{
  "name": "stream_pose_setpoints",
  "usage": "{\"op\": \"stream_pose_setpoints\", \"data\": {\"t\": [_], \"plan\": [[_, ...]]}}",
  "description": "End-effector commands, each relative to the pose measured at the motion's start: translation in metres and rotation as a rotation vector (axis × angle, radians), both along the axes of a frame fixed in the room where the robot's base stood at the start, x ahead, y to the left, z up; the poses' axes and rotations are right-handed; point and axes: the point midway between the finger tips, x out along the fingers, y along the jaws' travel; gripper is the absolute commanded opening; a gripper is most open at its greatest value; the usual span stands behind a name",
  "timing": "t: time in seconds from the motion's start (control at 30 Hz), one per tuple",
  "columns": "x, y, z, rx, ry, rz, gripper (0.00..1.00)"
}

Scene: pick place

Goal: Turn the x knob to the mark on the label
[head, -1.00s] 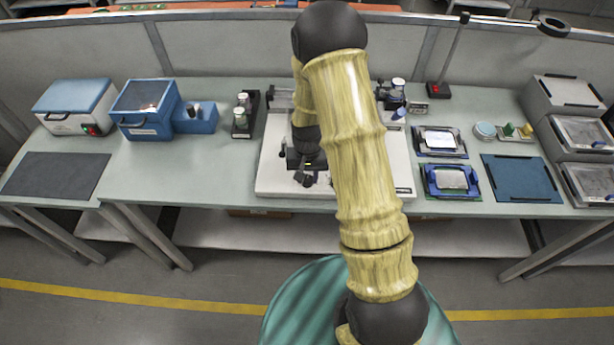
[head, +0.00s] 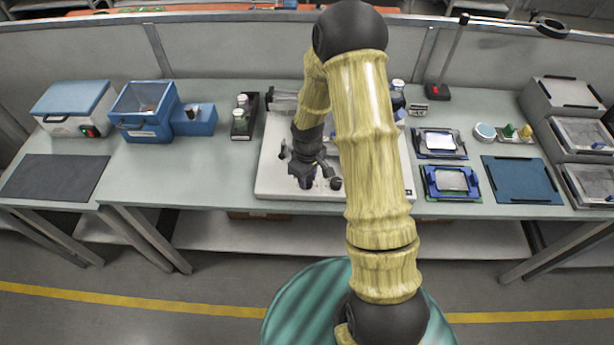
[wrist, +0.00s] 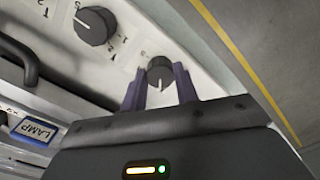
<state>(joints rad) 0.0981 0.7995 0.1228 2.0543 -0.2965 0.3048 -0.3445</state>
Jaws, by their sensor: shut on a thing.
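In the wrist view, a small black knob (wrist: 159,68) with a white pointer line sits on a white panel. My gripper (wrist: 160,78) has its two purple fingers on either side of this knob, shut on it. The pointer line runs toward the gripper's palm. Printed digits and ticks show beside the knob, partly hidden by the left finger; I cannot make out the mark or an x. A larger black knob (wrist: 95,25) stands to the upper left, clear of the fingers. In the head view, my gripper (head: 303,184) is low at the white machine's (head: 275,185) front, hiding the held knob.
A dark handle (wrist: 20,60) and a LAMP label (wrist: 34,129) lie left of my gripper in the wrist view. Blue-framed trays (head: 450,182) stand right of the machine. A small bottle rack (head: 243,122) stands left of it. The table front between machine and blue box (head: 140,108) is clear.

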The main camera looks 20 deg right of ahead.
Motion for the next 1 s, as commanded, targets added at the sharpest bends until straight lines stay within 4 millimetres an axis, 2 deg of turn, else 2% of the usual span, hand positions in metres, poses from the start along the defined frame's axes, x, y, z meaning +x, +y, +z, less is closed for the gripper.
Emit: {"op": "stream_pose_setpoints", "data": {"t": [0.3, 0.73, 0.77, 0.83, 1.0], "plan": [[0.0021, -0.0002, 0.0014, -0.001, -0.006, 0.109, 0.07], [0.0023, -0.0002, 0.0014, 0.0, -0.006, 0.119, 0.07], [0.0023, -0.0002, 0.0014, 0.0, -0.006, 0.118, 0.36], [0.0021, -0.0002, 0.0013, -0.001, -0.006, 0.118, 0.49], [0.0013, -0.0002, 0.0007, 0.0, -0.003, 0.118, 0.52]]}}
